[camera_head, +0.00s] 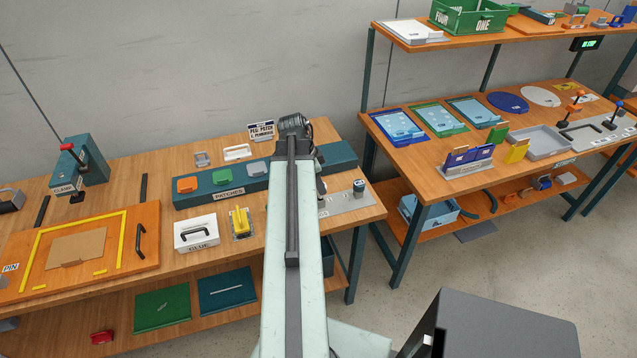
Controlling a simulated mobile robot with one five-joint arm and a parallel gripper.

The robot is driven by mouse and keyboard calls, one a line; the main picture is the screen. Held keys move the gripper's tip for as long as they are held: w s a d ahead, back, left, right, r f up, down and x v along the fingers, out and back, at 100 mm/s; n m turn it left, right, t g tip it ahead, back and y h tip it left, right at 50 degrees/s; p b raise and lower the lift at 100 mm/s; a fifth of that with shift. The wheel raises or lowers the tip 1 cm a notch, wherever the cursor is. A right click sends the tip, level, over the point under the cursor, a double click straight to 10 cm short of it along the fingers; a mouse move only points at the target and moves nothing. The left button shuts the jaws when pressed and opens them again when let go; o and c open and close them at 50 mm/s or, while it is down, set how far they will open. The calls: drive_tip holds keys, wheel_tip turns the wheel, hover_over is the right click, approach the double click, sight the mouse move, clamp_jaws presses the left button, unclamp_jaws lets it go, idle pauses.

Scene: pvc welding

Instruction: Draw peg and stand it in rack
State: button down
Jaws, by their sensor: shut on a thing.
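My arm reaches away over the middle of the left workbench, and its dark wrist end (296,125) shows near the bench's back edge. My gripper's fingers are mostly hidden behind the arm. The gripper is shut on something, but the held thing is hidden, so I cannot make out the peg. A small sign (262,131) at the back of the bench begins with the word "peg". A grey plate (345,202) lies right of the arm, with a small dark-topped piece (359,187) on it. I cannot tell whether this is the rack.
A dark green patches block (222,188) runs behind the arm. A white glue box (196,234) and a yellow-handled tool (240,223) stand left of the arm. A clamp (80,164) and a framed board (130,252) are farther left. A second bench (400,160) stands right.

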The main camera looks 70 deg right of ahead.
drive_tip(key=shift+f+b, duration=1.55)
drive_tip(key=shift+f, duration=0.15)
drive_tip(key=c, duration=0.8)
unclamp_jaws()
drive_tip(key=shift+c, duration=0.2)
drive_tip(key=shift+r, duration=0.2)
drive_tip(key=p+v, duration=0.7)
drive_tip(key=shift+r, duration=0.25)
drive_tip(key=shift+w+a, duration=0.15)
drive_tip(key=shift+w, duration=0.05)
